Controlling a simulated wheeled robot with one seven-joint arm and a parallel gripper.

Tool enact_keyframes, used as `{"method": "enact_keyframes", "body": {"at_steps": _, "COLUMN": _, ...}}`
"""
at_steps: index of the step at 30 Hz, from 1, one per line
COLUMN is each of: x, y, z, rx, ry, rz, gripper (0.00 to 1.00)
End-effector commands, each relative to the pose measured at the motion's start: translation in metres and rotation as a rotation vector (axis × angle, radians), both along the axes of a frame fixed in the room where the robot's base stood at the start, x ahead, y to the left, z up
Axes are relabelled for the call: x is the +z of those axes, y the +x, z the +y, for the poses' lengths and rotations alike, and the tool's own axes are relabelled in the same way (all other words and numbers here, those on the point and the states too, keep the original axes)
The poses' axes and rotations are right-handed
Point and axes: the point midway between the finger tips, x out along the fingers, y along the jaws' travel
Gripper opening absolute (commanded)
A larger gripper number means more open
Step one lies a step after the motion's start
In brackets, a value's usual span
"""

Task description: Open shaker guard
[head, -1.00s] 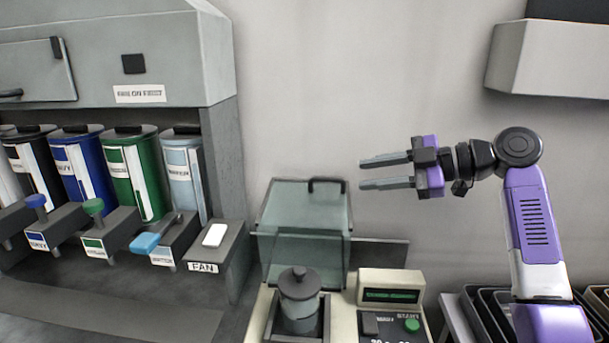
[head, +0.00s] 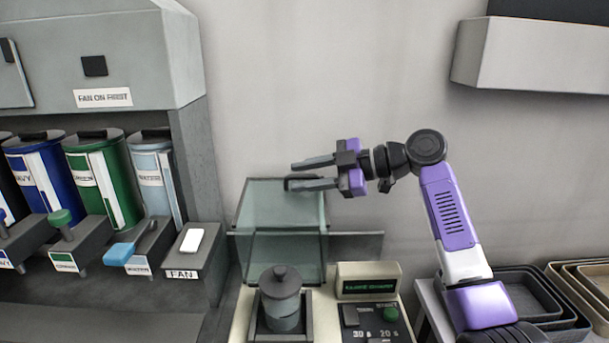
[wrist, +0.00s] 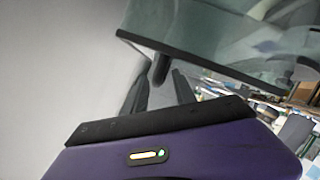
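The shaker guard (head: 281,218) is a clear greenish box, standing raised behind the lidded grey can (head: 281,290) on the shaker. Its dark handle (head: 289,184) is at the upper edge of the guard, partly hidden by my gripper. My gripper (head: 292,176) is open, its fingers pointing left at the guard's top edge and overlapping the handle. In the wrist view the guard (wrist: 215,40) fills the top, and the dark handle (wrist: 159,70) shows near and between the two spread fingertips (wrist: 158,82). Whether the fingers touch it I cannot tell.
The shaker's control panel (head: 375,318) with a green button is right of the can. Dark trays (head: 530,290) stand at right. The FAN switch box (head: 192,255) and coloured dispensers (head: 105,180) are at left. A grey wall cabinet (head: 525,55) hangs upper right.

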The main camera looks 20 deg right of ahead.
Motion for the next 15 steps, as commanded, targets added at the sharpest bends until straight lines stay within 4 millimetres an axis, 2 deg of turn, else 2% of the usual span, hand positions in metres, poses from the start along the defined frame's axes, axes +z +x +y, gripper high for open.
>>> {"method": "enact_keyframes", "body": {"at_steps": 3, "x": -0.0001, "y": 0.0, "z": 0.0, "rx": 0.0, "ry": 0.0, "rz": 0.0, "gripper": 0.31}}
{"method": "enact_keyframes", "body": {"at_steps": 8, "x": 0.0001, "y": -0.0002, "z": -0.0001, "rx": 0.0, "ry": 0.0, "rz": 0.0, "gripper": 0.0}}
{"method": "enact_keyframes", "body": {"at_steps": 15, "x": -0.0001, "y": -0.0003, "z": -0.0001, "rx": 0.001, "ry": 0.0, "rz": 0.001, "gripper": 0.0}}
